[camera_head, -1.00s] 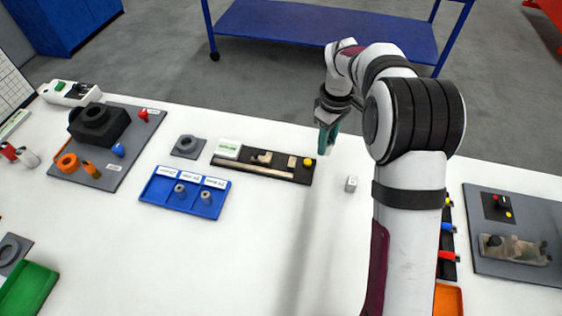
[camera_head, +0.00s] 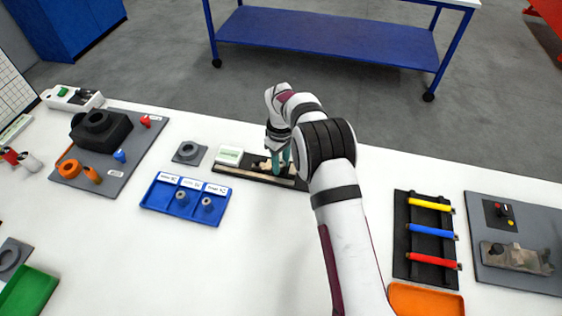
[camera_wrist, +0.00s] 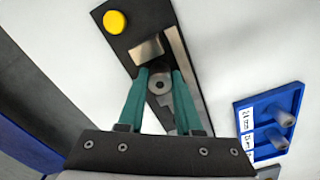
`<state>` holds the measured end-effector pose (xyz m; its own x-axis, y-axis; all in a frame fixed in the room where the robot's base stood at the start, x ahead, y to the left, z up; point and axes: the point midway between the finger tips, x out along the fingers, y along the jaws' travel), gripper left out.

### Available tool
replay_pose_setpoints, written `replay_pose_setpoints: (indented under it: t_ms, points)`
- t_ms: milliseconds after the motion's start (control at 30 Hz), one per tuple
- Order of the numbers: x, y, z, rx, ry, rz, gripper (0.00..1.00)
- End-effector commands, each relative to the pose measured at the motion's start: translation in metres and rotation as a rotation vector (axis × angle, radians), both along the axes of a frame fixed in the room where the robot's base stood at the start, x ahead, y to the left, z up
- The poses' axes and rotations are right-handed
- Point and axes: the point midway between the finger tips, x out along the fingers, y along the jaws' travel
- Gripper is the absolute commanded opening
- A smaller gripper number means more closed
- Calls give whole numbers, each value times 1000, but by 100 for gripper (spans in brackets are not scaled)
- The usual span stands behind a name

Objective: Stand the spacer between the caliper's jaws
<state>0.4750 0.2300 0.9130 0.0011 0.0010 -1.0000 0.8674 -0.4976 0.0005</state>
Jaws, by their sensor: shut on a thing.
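In the wrist view, a metal jaw block (camera_wrist: 147,47) lies beside a yellow knob (camera_wrist: 115,21). My gripper (camera_head: 280,163) is down over the caliper's right part; the wrist view shows its teal fingers (camera_wrist: 160,76) shut on a grey round spacer (camera_wrist: 160,87) with a centre hole. The spacer appears upright beside the jaw block, over the caliper. Its underside is hidden, so I cannot tell whether it touches the base.
A blue tray (camera_head: 156,204) with labelled places holds two grey spacers (camera_head: 182,198). A grey plate with a ring (camera_head: 187,152) lies left of the caliper. A black rack (camera_head: 402,262) with coloured handles and an orange tray (camera_head: 425,300) are at right. The front middle table is clear.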

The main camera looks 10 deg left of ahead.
Motion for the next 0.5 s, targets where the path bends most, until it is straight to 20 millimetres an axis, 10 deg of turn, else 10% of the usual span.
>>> replay_pose_setpoints:
  t_ms: [67, 100, 233, 500]
  points:
    - [0, 0, -2, 0, 1, -1, 0]
    - [0, 0, -2, 0, 0, -1, 41]
    - [0, 0, -2, 0, 0, 0, 64]
    - [0, 0, -1, 0, 0, 0, 64]
